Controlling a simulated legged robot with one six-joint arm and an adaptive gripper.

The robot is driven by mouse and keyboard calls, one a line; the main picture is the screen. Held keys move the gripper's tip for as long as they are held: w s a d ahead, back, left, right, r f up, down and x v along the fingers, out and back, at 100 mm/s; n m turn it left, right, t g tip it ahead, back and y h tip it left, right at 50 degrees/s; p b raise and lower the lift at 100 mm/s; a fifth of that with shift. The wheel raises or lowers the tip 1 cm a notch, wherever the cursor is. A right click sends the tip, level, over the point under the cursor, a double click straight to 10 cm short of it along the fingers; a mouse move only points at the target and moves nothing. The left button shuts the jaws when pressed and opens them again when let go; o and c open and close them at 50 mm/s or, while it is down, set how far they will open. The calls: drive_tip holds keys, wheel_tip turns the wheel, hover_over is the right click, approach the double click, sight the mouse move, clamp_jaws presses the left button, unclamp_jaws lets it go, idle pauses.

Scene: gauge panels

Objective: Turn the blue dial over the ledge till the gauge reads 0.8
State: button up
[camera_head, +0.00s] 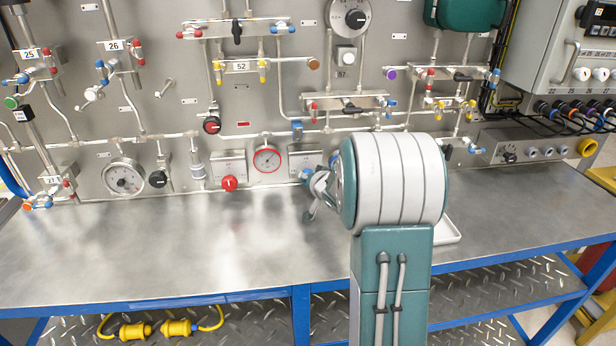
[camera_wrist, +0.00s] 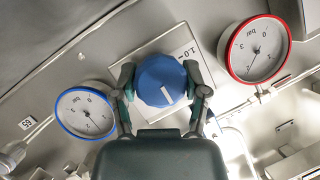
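The blue dial (camera_wrist: 162,81) sits on a pale square plate in the wrist view, with a white mark on its face. My gripper (camera_wrist: 160,78) has one finger on each side of the dial, and the pads appear to touch its rim. A blue-rimmed gauge (camera_wrist: 86,112) in bar is at the left of the wrist view; its thin needle is too small to read exactly. In the head view my gripper (camera_head: 318,190) is at the panel just above the metal ledge (camera_head: 240,235), and my arm hides the blue-rimmed gauge.
A red-rimmed gauge (camera_head: 267,158) and a red dial (camera_head: 229,183) are left of my gripper in the head view; that gauge is at upper right in the wrist view (camera_wrist: 254,49). Pipes and valves fill the panel above. The ledge's left part is clear. A white tray (camera_head: 447,232) lies right of my arm.

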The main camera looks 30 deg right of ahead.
drive_tip(key=shift+n, duration=0.3)
drive_tip(key=n+g+h, duration=0.1)
drive_tip(key=n+h, duration=0.1)
drive_tip(key=n, duration=0.1)
drive_tip(key=shift+w+g, duration=0.1)
drive_tip(key=shift+g, duration=0.3)
drive_tip(key=shift+a+n+g+h, duration=0.1)
drive_tip(key=shift+n+g+h, duration=0.3)
drive_tip(key=shift+n+h, duration=1.15)
drive_tip(key=shift+r+n, duration=0.1)
drive_tip(key=shift+n, duration=0.35)
drive_tip(key=o, duration=1.1)
drive_tip(key=shift+w, duration=0.1)
drive_tip(key=shift+o, duration=0.2)
drive_tip(key=v, duration=1.2)
